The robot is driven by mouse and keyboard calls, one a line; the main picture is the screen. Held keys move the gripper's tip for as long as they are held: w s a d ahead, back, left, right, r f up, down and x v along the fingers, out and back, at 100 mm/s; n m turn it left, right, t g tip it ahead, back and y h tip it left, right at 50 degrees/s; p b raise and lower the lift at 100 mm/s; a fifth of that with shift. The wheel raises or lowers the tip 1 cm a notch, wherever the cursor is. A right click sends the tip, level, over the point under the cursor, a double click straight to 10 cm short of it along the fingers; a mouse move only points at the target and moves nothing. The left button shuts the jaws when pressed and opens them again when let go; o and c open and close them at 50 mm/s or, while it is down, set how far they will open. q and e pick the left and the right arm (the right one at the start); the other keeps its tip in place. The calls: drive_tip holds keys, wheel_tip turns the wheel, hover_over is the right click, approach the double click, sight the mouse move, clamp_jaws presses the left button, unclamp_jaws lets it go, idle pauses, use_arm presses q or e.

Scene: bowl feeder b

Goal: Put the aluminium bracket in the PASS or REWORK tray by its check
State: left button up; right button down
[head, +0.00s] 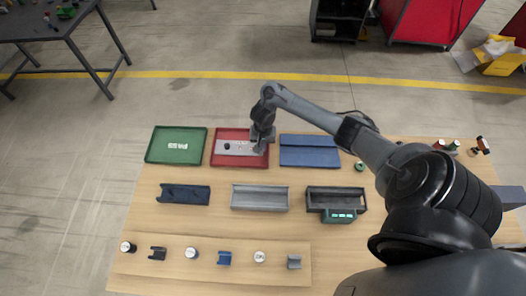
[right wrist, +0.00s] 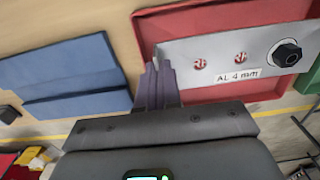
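The silver aluminium bracket (head: 238,148) is over the red tray (head: 218,133); I cannot tell whether it rests on the floor. In the right wrist view the bracket (right wrist: 222,58) has a label "AL 4 mm", two holes with red showing through, and a black bolt. My right gripper (head: 262,146) is at its right end in the head view. In the right wrist view the fingers (right wrist: 157,80) are close together on the bracket's end edge. The green tray (head: 154,155) marked PASS stands left of the red one and is empty. My left gripper is out of view.
A blue tray (head: 310,141) lies right of the red one. Dark blue (head: 185,194), grey (head: 260,197) and black (head: 335,194) holders form the middle row, with a green-lit display (head: 342,215). Several small parts line the front. My right arm covers the table's right side.

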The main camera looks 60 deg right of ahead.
wheel_tip(320, 180, down, 4)
drive_tip(key=shift+r+b, duration=0.1)
drive_tip(key=shift+b, duration=0.55)
drive_tip(key=shift+f, duration=0.6)
drive_tip(key=c, duration=1.6)
unclamp_jaws()
drive_tip(key=shift+s, duration=0.1)
drive_tip(key=shift+r, duration=0.1)
